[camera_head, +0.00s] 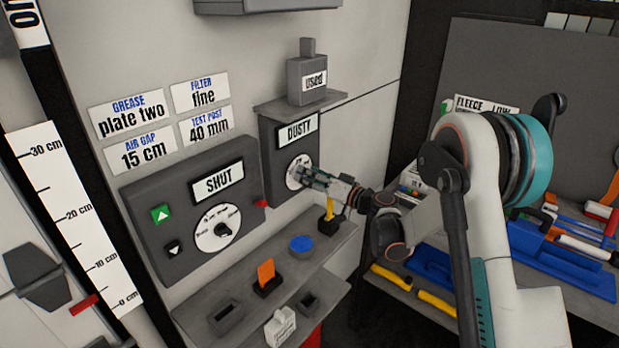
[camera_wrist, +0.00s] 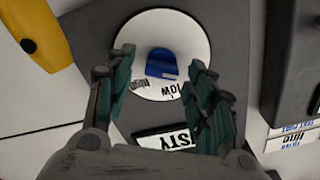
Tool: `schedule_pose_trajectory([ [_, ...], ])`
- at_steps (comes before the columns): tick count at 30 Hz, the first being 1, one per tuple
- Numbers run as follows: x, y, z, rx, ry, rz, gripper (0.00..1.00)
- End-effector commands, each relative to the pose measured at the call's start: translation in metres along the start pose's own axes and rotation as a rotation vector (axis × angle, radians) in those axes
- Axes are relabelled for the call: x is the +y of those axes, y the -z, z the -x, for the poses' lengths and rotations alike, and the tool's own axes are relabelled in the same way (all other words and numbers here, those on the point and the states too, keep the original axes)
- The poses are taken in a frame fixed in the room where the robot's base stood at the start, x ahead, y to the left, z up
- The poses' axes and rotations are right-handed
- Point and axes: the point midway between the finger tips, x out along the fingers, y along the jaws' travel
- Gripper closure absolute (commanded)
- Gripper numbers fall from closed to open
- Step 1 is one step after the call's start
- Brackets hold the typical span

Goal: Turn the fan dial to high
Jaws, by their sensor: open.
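The dial (camera_head: 292,171) is a white disc on the grey panel marked DUSTY (camera_head: 274,152); my gripper partly hides it in the head view. The wrist view shows the disc (camera_wrist: 188,40) upside down, with a blue knob (camera_wrist: 160,62) and the words "high" and "low". A pale mark on the knob's edge lies close to "low". My gripper (camera_head: 307,177) points at the dial from the right. In the wrist view its teal fingers (camera_wrist: 160,58) are open, one on each side of the knob, with gaps visible. Whether the fingertips reach the knob's depth is unclear.
A larger panel marked SHUT (camera_head: 255,170), with another dial (camera_head: 222,230), is at the left. A shelf (camera_head: 270,285) below holds a blue round item (camera_head: 301,244) and an orange piece (camera_head: 266,273). A yellow-handled tool (camera_head: 329,212) stands just below my gripper.

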Motion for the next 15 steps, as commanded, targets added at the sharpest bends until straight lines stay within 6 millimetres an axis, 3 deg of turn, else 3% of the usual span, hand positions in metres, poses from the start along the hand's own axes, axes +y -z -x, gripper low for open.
schedule_pose_trajectory([
  [11,-0.0003,0.0001,-0.0054,0.0,0.0,0.0,0.5],
  [15,-0.0003,0.0001,-0.0053,0.0,0.0,0.0,0.82],
])
